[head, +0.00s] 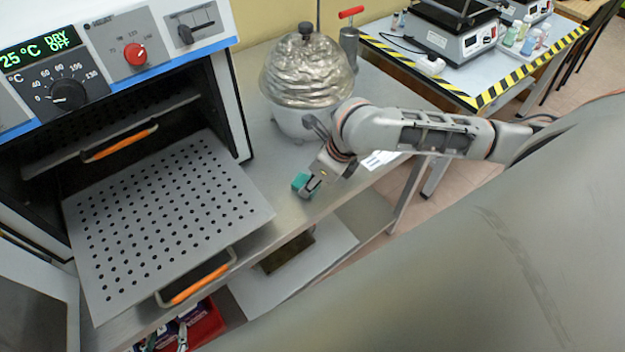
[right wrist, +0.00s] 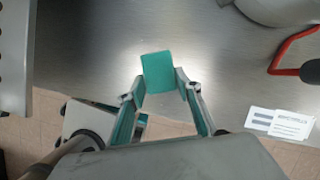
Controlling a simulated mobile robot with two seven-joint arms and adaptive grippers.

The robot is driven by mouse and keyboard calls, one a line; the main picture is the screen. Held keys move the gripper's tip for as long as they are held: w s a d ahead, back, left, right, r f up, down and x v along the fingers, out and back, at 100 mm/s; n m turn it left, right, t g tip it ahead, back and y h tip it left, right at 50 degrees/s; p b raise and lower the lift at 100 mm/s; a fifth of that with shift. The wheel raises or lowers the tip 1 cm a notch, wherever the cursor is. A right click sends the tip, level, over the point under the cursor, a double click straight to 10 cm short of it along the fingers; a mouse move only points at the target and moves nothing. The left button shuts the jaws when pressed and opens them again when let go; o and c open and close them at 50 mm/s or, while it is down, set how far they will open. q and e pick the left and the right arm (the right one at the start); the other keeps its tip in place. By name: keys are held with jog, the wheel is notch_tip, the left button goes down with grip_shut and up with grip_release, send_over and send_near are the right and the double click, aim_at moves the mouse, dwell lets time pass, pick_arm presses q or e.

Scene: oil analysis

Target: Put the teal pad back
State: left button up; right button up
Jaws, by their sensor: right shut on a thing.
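The teal pad (head: 301,181) is a small block at the tips of my right gripper (head: 310,188), above the steel bench just right of the pulled-out perforated shelf. In the right wrist view the pad (right wrist: 158,73) sits between the two fingertips of my right gripper (right wrist: 160,85), which is shut on it. A gap to the bench cannot be judged. What look like the two fingertips of my left gripper (head: 167,341) show at the bottom left, apart, over the red bin; the rest is cut off.
The oven's perforated shelf (head: 160,215) juts out left, with an orange handle (head: 202,284). A foil-covered heating mantle (head: 305,75) stands behind my right gripper. Printed cards (right wrist: 279,123) lie right. Bare steel bench (right wrist: 95,50) surrounds the pad. A red bin (head: 208,325) is below.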

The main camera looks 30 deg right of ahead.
jog(key=o, duration=1.1)
jog(key=shift+c, duration=0.2)
jog(key=v, duration=1.2)
